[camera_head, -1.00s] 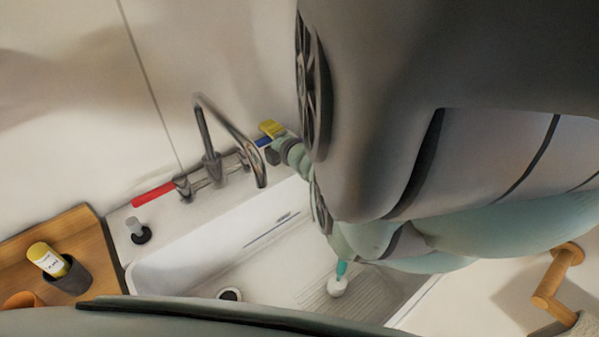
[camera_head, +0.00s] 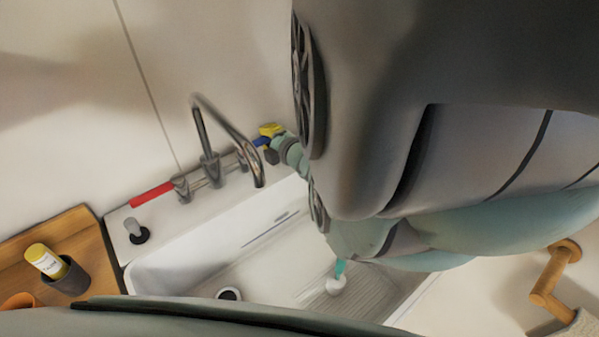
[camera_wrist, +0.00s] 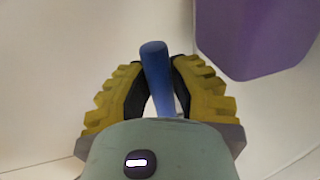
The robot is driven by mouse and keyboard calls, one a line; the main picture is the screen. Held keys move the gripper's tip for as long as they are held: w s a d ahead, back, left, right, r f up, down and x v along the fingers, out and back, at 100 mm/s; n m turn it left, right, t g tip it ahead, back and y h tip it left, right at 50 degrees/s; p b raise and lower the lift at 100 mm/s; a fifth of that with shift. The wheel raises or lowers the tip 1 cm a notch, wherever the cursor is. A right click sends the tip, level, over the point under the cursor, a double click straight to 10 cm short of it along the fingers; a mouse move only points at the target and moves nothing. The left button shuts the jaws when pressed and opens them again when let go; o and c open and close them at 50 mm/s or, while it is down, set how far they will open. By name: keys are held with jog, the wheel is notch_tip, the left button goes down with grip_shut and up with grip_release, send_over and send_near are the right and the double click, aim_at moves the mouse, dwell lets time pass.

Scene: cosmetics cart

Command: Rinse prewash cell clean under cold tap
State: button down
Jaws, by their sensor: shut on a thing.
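The tap (camera_head: 208,165) has a tall bent spout over the white sink (camera_head: 180,277). A red lever (camera_head: 152,194) is on its left and a blue lever (camera_head: 262,141) on its right. My gripper (camera_head: 271,130), with yellow fingers, is at the blue lever. In the wrist view my gripper (camera_wrist: 160,88) is shut around the blue lever (camera_wrist: 156,70), whose rounded end sticks out past the fingers. No water stream shows at the spout. I cannot tell which part of the sink is the prewash cell; my arm hides its right side.
A brush with a teal handle (camera_head: 340,268) and white head is in the sink by a ribbed area. A dark drain (camera_head: 229,294) is to its left. A yellow bottle (camera_head: 46,261) stands in a dark holder at left. A purple object (camera_wrist: 255,35) is close beside my gripper.

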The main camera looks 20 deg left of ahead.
jog(key=shift+d+m+t+h, duration=0.25)
jog(key=shift+m+t+h, duration=0.05)
jog(key=shift+m+t, duration=0.1)
jog(key=shift+s+d, duration=0.1)
jog(key=shift+s, duration=0.1)
jog(key=shift+s+d+f+m+t+h+b, duration=0.1)
jog(key=shift+s+d+m+t+h+b, duration=0.2)
jog(key=shift+m+t+h, duration=0.3)
jog(key=shift+s+d+f+m+t+h+b, duration=0.1)
jog(key=shift+s+d+m+t+h+b, duration=0.15)
jog(key=shift+m+t+h, duration=0.3)
jog(key=m+t+h+b, duration=0.1)
jog(key=s+d+m+t+h+b, duration=0.1)
jog(key=b, duration=0.1)
jog(key=shift+s+m+b, duration=0.1)
jog(key=shift+m+b, duration=0.15)
jog(key=shift+b, duration=0.05)
jog(key=shift+s+d+r+m+t+h+b, duration=0.2)
jog(key=shift+m+t+h+b, duration=0.2)
jog(key=shift+h+b, duration=0.25)
jog(key=c, duration=0.8)
grip_release()
jog(key=shift+c, duration=0.2)
